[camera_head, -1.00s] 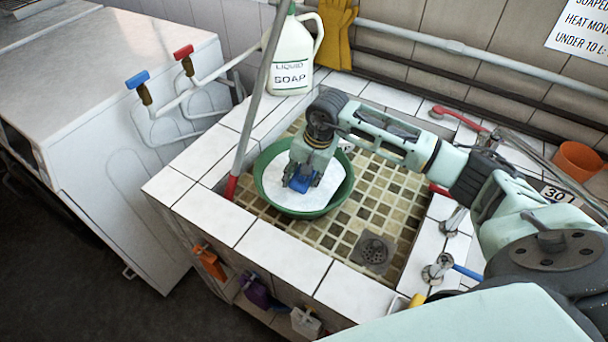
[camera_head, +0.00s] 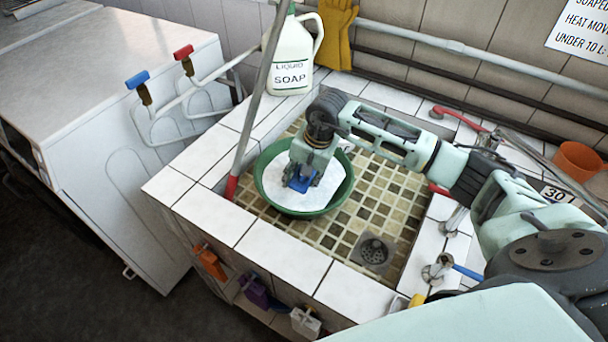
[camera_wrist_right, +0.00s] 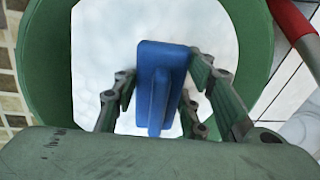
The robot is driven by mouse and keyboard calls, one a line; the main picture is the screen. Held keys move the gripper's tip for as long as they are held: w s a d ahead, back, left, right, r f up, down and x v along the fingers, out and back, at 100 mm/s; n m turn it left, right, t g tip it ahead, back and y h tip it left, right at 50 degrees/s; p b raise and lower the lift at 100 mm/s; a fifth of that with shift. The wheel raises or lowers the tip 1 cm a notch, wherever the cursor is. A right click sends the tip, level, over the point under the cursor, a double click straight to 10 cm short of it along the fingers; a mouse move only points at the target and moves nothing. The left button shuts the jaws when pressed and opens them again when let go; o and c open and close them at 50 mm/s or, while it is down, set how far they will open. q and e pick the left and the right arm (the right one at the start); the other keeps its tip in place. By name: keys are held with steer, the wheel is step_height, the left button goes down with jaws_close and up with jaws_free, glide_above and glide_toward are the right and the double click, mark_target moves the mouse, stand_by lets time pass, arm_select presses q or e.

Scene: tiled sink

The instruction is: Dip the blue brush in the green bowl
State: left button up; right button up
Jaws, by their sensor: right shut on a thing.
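The green bowl (camera_head: 338,199) stands in the tiled sink, with white, foamy-looking contents inside. My right gripper (camera_head: 302,180) is over the bowl, pointing down, and is shut on the blue brush (camera_head: 301,184). In the right wrist view the blue brush (camera_wrist_right: 162,80) shows between the fingers of my right gripper (camera_wrist_right: 165,100), against the white contents, inside the rim of the bowl (camera_wrist_right: 255,45). The brush's underside is hidden, so I cannot tell how deep it sits. My left gripper is not in view.
A soap jug (camera_head: 291,58) stands on the sink's back ledge. A pole with a red end (camera_head: 232,186) leans beside the bowl on the left. A drain (camera_head: 373,251) lies in the clear sink floor to the right. An orange cup (camera_head: 578,161) stands far right.

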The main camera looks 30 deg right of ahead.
steer(key=shift+w+a+r+p+v, duration=0.1)
steer(key=shift+w+a+p+v, duration=0.2)
steer(key=shift+p+v, duration=1.05)
steer(key=shift+w+a+r+p+v, duration=0.15)
steer(key=shift+w+p+v, duration=0.3)
steer(key=shift+v, duration=1.8)
steer(key=shift+w+a+r+p+v, duration=0.1)
steer(key=shift+w+a+p+v, duration=0.15)
steer(key=shift+p+v, duration=1.1)
steer(key=shift+r+b, duration=0.4)
steer(key=shift+b, duration=0.05)
